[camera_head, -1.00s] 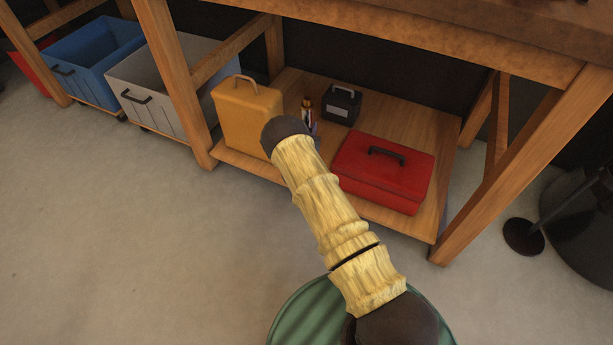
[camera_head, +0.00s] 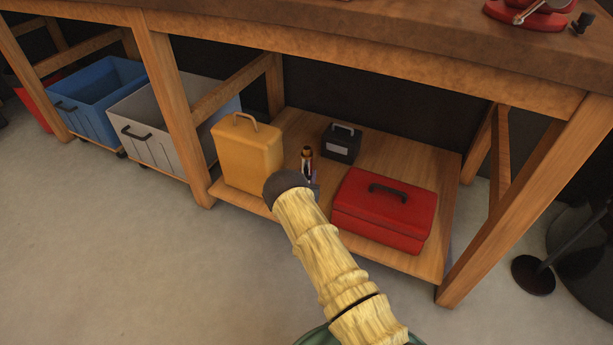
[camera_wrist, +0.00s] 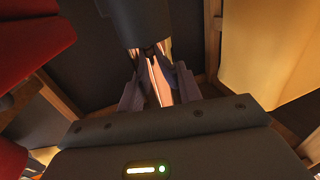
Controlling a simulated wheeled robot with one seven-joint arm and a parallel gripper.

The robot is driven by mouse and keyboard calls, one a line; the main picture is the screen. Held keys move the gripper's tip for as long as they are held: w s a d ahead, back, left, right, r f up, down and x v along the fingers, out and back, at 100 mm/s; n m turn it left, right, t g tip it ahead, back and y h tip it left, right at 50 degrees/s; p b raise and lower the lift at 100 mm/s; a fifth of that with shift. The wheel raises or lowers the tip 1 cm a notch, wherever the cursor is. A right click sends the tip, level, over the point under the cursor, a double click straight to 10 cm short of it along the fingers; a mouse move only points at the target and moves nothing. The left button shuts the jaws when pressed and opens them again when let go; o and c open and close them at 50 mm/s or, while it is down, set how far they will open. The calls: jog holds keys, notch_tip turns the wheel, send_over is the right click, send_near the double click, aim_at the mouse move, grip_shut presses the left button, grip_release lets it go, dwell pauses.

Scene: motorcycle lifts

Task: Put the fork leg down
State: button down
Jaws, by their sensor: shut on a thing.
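The fork leg (camera_head: 306,158) shows in the head view as a small upright piece with a dark and orange top and a pale lower part, over the bench's lower shelf (camera_head: 395,146). My gripper (camera_wrist: 158,90) is shut on it. In the wrist view the fork leg (camera_wrist: 137,22) has a thick dark section and a thinner shiny part running between the fingers. In the head view my dark wrist hides most of the gripper and the fork leg's lower end. I cannot tell whether that end touches the shelf.
On the shelf, a yellow case (camera_head: 246,158) stands left of the fork leg, a red toolbox (camera_head: 385,215) right, and a small black box (camera_head: 341,145) behind. Wooden bench legs (camera_head: 172,105) flank the shelf. Grey (camera_head: 150,125) and blue (camera_head: 85,95) bins stand further left.

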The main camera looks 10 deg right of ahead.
jog(key=shift+w+r, duration=0.1)
jog(key=shift+r, duration=0.1)
notch_tip(320, 180, down, 5)
jog(key=b, duration=0.3)
jog(key=shift+r, duration=0.1)
jog(key=c, duration=1.4)
grip_release()
jog(key=shift+f, duration=0.3)
jog(key=o, duration=0.5)
jog(key=shift+d+r, duration=0.1)
jog(key=shift+c, duration=0.2)
